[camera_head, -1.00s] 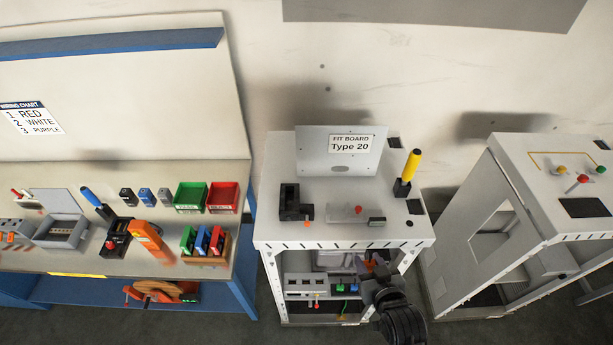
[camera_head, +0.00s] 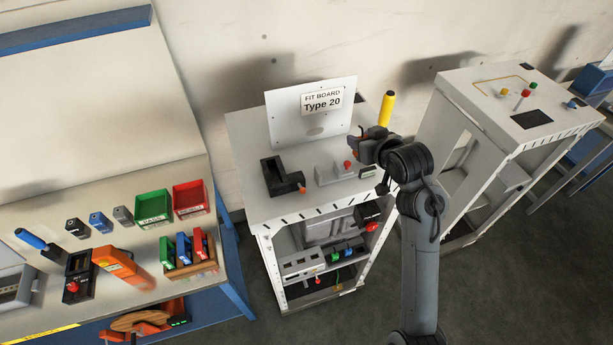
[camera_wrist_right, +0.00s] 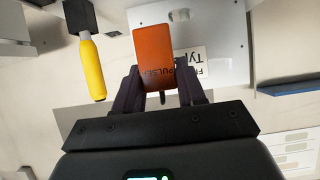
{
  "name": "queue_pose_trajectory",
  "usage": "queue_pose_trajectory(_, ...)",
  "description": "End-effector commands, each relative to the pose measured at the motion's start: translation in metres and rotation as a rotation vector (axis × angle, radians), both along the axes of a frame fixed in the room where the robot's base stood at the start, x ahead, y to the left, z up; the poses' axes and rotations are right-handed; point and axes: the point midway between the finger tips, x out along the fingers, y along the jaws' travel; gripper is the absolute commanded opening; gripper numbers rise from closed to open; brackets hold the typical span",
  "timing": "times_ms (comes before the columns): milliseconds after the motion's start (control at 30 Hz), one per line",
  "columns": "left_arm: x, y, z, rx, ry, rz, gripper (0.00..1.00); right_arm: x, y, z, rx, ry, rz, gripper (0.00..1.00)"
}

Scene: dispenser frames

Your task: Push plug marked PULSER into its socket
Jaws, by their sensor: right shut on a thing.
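The orange plug (camera_wrist_right: 153,45) shows in the right wrist view, with PULSER printed on its face. My right gripper (camera_wrist_right: 158,98) is shut on it, one dark finger on each side. In the head view my right gripper (camera_head: 364,148) is above the right part of the white cabinet's top, near the yellow-handled tool (camera_head: 386,108). The plug is mostly hidden there by the gripper. Coloured plugs (camera_head: 348,250) sit on a grey unit (camera_head: 301,263) inside the cabinet's open front. I cannot tell which opening is the PULSER socket. My left gripper is not in view.
The cabinet top (camera_head: 247,150) carries the upright FIT BOARD panel (camera_head: 285,118), a black fixture (camera_head: 276,177) and a grey block with a red knob (camera_head: 328,174). A workbench (camera_head: 150,210) with bins stands left. Another white frame (camera_head: 470,92) stands right.

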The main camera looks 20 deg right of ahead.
Motion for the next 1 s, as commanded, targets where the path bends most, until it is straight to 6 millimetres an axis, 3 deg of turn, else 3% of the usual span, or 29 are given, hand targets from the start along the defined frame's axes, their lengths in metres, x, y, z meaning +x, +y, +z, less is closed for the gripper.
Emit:
queue_pose_trajectory(167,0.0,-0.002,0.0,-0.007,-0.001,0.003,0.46,0.012,0.012,-0.005,-0.001,0.003,0.006,0.1)
queue_pose_trajectory(600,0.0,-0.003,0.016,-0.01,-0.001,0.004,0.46,0.055,0.081,-0.052,0.001,0.003,0.005,0.1)
queue_pose_trajectory(800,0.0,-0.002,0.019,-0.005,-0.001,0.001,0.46,0.063,0.095,-0.063,0.001,0.001,0.004,0.1)
queue_pose_trajectory(1000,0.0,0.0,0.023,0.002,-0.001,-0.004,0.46,0.064,0.097,-0.076,0.001,0.004,0.003,0.1)
